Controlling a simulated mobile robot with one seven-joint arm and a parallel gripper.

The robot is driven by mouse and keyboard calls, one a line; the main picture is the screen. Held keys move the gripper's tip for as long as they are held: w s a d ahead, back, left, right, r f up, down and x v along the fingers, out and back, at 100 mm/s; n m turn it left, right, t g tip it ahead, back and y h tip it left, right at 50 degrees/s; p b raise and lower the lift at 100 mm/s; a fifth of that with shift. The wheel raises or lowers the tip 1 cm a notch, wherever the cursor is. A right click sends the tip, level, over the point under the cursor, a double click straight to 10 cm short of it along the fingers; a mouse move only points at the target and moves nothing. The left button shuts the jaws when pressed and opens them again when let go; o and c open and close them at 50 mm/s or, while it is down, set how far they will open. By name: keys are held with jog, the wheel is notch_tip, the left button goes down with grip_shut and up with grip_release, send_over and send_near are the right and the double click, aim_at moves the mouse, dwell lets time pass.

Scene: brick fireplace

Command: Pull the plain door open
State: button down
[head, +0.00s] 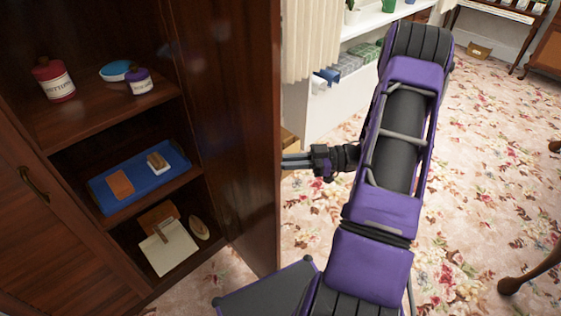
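The plain door (228,120) is dark reddish-brown wood and stands wide open, swung out from the cabinet (110,130). Its inner face is turned towards the shelves, and its outer face and any handle on it are hidden. My gripper (284,160) is at the door's free edge, on its right-hand side, at about mid-height. Its two dark fingers point left at the door and lie close together. The fingertips are at or partly behind the edge, so I cannot tell whether they touch or grip anything.
A closed door with a metal handle (34,184) is at the left. The shelves hold a red jar (53,80), a purple jar (138,82), a blue tray (104,196) and papers (168,246). A white shelf (335,90) stands behind.

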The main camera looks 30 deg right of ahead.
dwell(0.4)
jog(key=c, duration=1.2)
grip_release()
jog(key=shift+o, duration=0.2)
jog(key=v, duration=1.7)
jog(key=shift+d+b, duration=0.25)
jog(key=shift+b, duration=0.2)
